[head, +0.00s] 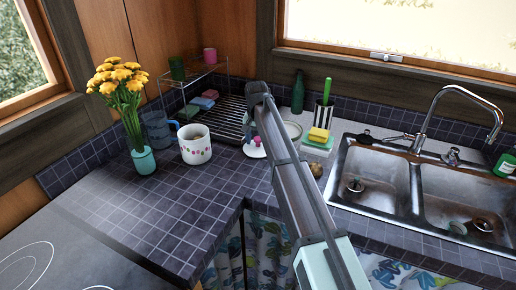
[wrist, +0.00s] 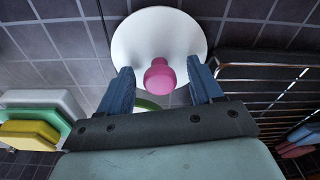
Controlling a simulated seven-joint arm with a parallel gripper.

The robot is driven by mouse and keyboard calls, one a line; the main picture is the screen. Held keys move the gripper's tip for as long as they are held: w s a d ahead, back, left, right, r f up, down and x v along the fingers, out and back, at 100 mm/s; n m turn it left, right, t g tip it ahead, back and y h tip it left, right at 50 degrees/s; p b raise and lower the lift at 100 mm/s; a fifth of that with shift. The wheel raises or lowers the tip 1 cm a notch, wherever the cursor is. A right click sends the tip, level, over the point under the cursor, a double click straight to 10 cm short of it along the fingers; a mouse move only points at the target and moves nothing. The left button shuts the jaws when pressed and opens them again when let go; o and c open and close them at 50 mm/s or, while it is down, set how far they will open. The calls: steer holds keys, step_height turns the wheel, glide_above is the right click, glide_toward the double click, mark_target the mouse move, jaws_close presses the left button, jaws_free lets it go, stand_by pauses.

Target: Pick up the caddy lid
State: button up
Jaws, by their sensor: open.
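The caddy lid is a white disc with a pink knob. In the wrist view the lid (wrist: 128,42) lies with its knob (wrist: 160,76) toward my gripper (wrist: 162,82). The blue fingers are open, one on each side of the knob, with gaps visible at both sides. In the head view the lid (head: 251,152) lies on the dark tiled counter, just left of my arm. My arm hides my gripper's fingertips there.
A wire rack (head: 222,125) is behind the lid. A yellow sponge (head: 319,135), a green bottle (head: 298,92) and a double sink (head: 372,168) are to the right.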

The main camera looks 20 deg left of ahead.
mark_target(256, 138)
steer(key=shift+c, duration=0.3)
steer(key=c, duration=1.1)
steer(key=shift+r, duration=0.1)
steer(key=shift+r, duration=0.2)
steer(key=r, duration=0.9)
steer(key=shift+s+a+r, duration=0.1)
steer(key=shift+s+a, duration=0.15)
steer(key=shift+a, duration=0.1)
steer(key=shift+s+a+r+n+y, duration=0.15)
steer(key=shift+s+a+r+n, duration=0.85)
steer(key=shift+s+a+r, duration=1.45)
steer(key=shift+s+a+r+n+y, duration=0.1)
steer(key=shift+s+a+r+n, duration=0.3)
steer(key=shift+s+a+n, duration=2.15)
steer(key=shift+s+a+r+m+y, duration=0.15)
steer(key=shift+s+a+r+m, duration=0.8)
steer(key=shift+a, duration=3.25)
